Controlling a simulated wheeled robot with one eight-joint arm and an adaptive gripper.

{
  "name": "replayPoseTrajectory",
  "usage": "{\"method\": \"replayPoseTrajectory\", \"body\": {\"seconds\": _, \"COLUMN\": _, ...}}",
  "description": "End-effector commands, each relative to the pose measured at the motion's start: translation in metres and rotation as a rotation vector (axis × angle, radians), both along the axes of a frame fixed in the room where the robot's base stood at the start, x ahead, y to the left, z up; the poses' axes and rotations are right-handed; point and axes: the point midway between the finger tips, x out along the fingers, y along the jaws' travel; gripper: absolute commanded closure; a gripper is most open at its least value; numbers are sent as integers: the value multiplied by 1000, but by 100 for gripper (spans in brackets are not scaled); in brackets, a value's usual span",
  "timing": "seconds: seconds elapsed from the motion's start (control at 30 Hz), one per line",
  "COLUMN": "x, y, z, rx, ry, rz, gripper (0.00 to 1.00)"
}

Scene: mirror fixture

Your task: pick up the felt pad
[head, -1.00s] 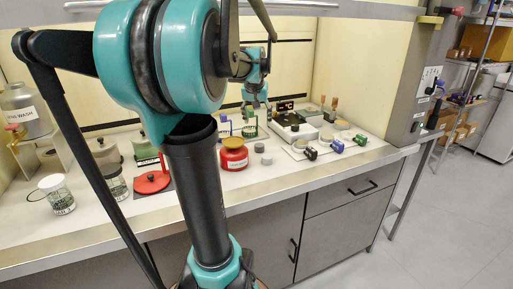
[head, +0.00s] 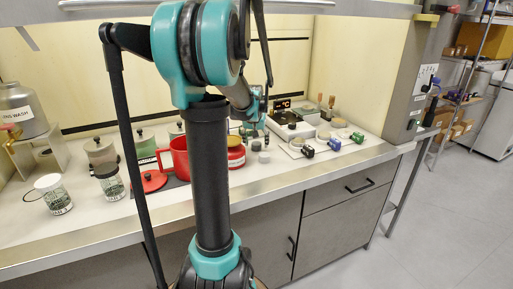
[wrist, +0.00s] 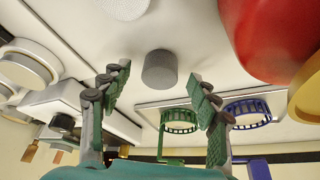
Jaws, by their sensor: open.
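A small grey cylinder (wrist: 160,70), which looks like the felt pad, stands on the white worktop. In the wrist view it lies between and just beyond my fingertips, apart from them. My gripper (wrist: 156,88) is open and empty. A lighter grey speckled round piece (wrist: 125,8) is cut off by the top edge of the wrist view. In the head view two small grey pieces, a nearer one (head: 264,157) and a farther one (head: 256,146), stand right of a red jar (head: 236,157). My arm partly hides the jar and my gripper there.
The red jar (wrist: 265,35) is close on the right in the wrist view. A green ring holder (wrist: 180,121) and a blue one (wrist: 247,112) stand behind the cylinder.

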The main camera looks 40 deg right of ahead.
Motion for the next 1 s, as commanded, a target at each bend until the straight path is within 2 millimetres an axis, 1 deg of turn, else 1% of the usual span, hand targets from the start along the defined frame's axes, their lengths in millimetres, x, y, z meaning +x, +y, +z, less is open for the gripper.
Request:
{"method": "replayPoseTrajectory", "body": {"seconds": 0.03, "x": 1, "y": -2, "z": -5, "rx": 0, "ry": 0, "rz": 0, "gripper": 39}}
{"method": "replayPoseTrajectory", "body": {"seconds": 0.13, "x": 2, "y": -3, "z": -10, "rx": 0, "ry": 0, "rz": 0, "gripper": 39}}
{"method": "replayPoseTrajectory", "body": {"seconds": 0.37, "x": 2, "y": -3, "z": -10, "rx": 0, "ry": 0, "rz": 0, "gripper": 39}}
{"method": "replayPoseTrajectory", "body": {"seconds": 0.67, "x": 2, "y": -3, "z": -10, "rx": 0, "ry": 0, "rz": 0, "gripper": 76}}
{"method": "replayPoseTrajectory", "body": {"seconds": 0.77, "x": 2, "y": -3, "z": -10, "rx": 0, "ry": 0, "rz": 0, "gripper": 76}}
{"method": "replayPoseTrajectory", "body": {"seconds": 0.8, "x": 2, "y": -3, "z": -10, "rx": 0, "ry": 0, "rz": 0, "gripper": 79}}
{"method": "replayPoseTrajectory", "body": {"seconds": 1.0, "x": 2, "y": -3, "z": -9, "rx": 0, "ry": 0, "rz": 0, "gripper": 79}}
